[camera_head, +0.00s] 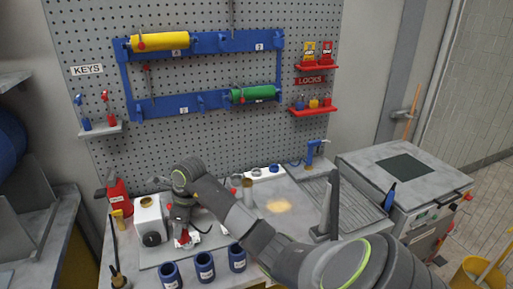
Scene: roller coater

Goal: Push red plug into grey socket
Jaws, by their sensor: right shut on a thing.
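The red plug (184,237) is a small red piece low at the left of the bench, just under the fingers of my right gripper (182,228). My right arm reaches in from the lower right, and the gripper points down, shut on the red plug. A small white part shows beside the plug. I cannot make out the grey socket clearly; the gripper and arm cover much of that spot. I cannot tell whether the plug touches the socket. My left gripper is not in view.
A white box with a dark round front (150,224) stands close left of the gripper. Several dark blue cups line the bench front, including one (205,266). A red container (118,194) stands at the left. A blue rack (205,43) with rollers hangs on the pegboard.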

